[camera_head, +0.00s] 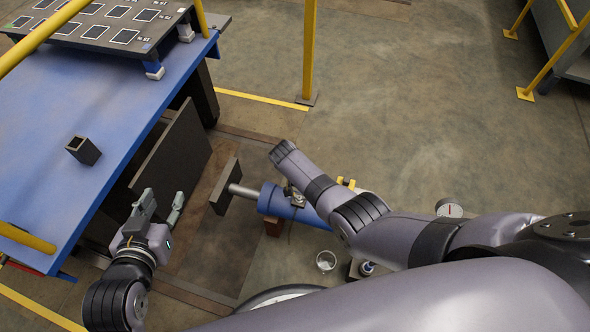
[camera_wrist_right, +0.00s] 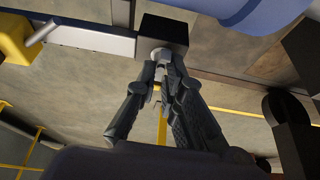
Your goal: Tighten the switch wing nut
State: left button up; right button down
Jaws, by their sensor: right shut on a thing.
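In the right wrist view, the fingers of my right gripper (camera_wrist_right: 164,82) are closed together on a small grey metal piece, which looks like the wing nut (camera_wrist_right: 161,55). It sits at the face of a black block (camera_wrist_right: 163,33); the fingers hide most of its shape. In the head view, my right arm reaches over a blue cylinder (camera_head: 272,199), and its fingertips cannot be made out. My left gripper (camera_head: 161,205) is open and empty, beside the blue table, with its fingers apart.
A blue table (camera_head: 60,140) on the left bears a small dark square tube (camera_head: 83,150) and a panel (camera_head: 105,24). A dark upright plate (camera_head: 222,187) stands at the cylinder's rod. A yellow post (camera_head: 309,50) stands behind.

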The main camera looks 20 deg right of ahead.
jog(key=c, duration=1.7)
grip_release()
jog(key=v, duration=1.2)
